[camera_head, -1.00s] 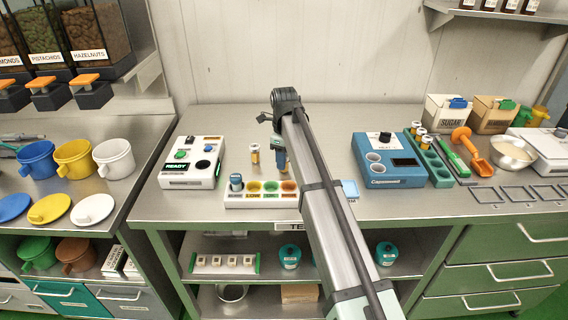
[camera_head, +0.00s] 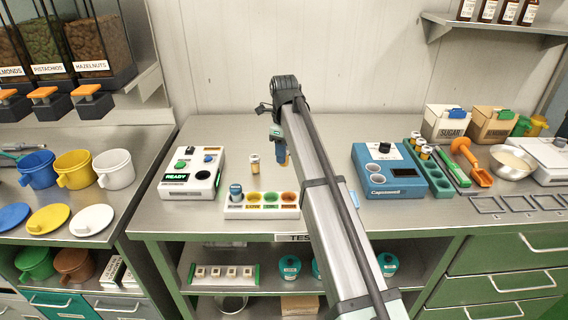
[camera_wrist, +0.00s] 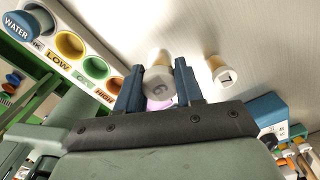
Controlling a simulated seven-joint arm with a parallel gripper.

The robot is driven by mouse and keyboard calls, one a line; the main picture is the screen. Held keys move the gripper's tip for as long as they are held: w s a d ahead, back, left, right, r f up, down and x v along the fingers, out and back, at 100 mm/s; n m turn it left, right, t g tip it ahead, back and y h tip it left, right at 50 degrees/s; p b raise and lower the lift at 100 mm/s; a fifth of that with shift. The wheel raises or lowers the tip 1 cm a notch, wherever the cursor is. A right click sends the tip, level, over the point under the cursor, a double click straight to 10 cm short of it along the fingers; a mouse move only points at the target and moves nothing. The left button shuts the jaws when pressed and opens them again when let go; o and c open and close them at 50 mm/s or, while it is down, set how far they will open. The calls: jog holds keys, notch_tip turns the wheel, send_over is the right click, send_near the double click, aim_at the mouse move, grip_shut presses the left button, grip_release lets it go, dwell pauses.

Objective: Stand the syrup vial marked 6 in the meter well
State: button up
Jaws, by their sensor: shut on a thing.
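My gripper (camera_wrist: 158,88) is shut on a vial with a pale round cap marked 6 (camera_wrist: 157,86). The vial is held between the two blue fingers. In the head view my gripper (camera_head: 282,158) is behind the right end of the colour-well rack, and the arm mostly hides the held vial. The white meter (camera_head: 192,158) stands to the left with a green READY display. Its dark round well (camera_head: 202,175) looks empty.
Another vial (camera_head: 254,164), with its marked cap in the wrist view (camera_wrist: 225,75), stands close to my gripper. The rack (camera_head: 262,212) with a blue-capped WATER vial (camera_head: 236,192) is in front. A blue machine (camera_head: 391,172) and vial holder (camera_head: 440,184) stand right.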

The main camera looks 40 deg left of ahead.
notch_tip(320, 180, up, 2)
jog(key=shift+a+r, duration=0.1)
jog(key=shift+r, duration=0.1)
jog(key=s+a+n, duration=0.1)
jog(key=s+a, duration=0.3)
jog(key=s, duration=0.2)
jog(key=s+a+n, duration=0.1)
jog(key=s+a, duration=0.3)
jog(key=s, duration=0.2)
jog(key=s+a+n, duration=0.1)
jog(key=s+a, duration=0.3)
jog(key=s, duration=0.2)
jog(key=shift+s+a+r, duration=0.15)
jog(key=shift+s+r, duration=0.05)
jog(key=shift+s, duration=0.15)
jog(key=shift+n, duration=0.8)
jog(key=shift+s+a+f, duration=0.2)
jog(key=shift+a+f, duration=0.4)
jog(key=shift+f, duration=0.3)
jog(key=shift+s+a+f, duration=0.2)
jog(key=shift+a+f, duration=0.4)
jog(key=shift+f, duration=0.35)
jog(key=shift+s+a+f, duration=0.2)
jog(key=shift+a+f, duration=0.4)
jog(key=shift+f, duration=0.3)
jog(key=shift+f, duration=0.6)
jog(key=o, duration=0.8)
jog(key=shift+c, duration=0.2)
